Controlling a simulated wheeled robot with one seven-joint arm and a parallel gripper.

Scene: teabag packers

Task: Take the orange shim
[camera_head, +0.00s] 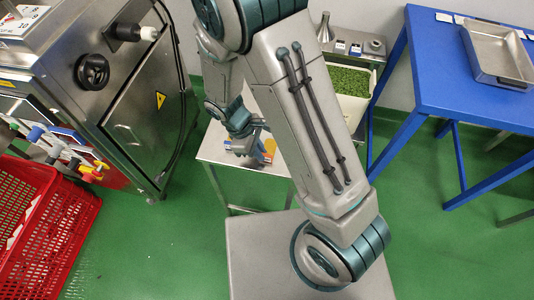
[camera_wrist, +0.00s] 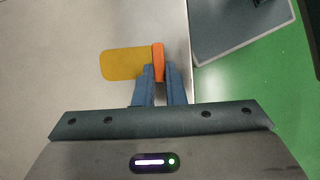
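The orange shim, a narrow orange bar (camera_wrist: 158,55), shows in the wrist view on a pale grey tabletop near its right edge. A flat yellow piece (camera_wrist: 122,64) with a rounded end adjoins its left side; I cannot tell whether the two are joined. My gripper (camera_wrist: 159,72) has its blue fingers on either side of the orange bar, with the bar between the fingertips. I cannot tell whether the fingers press on it. In the head view, my gripper (camera_head: 247,146) is low over the small metal table, partly hidden by my own arm.
A blue table (camera_head: 455,85) with a metal tray (camera_head: 497,52) stands at the right. A steel machine (camera_head: 140,100) and red crates (camera_head: 60,235) stand at the left. Green floor lies between.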

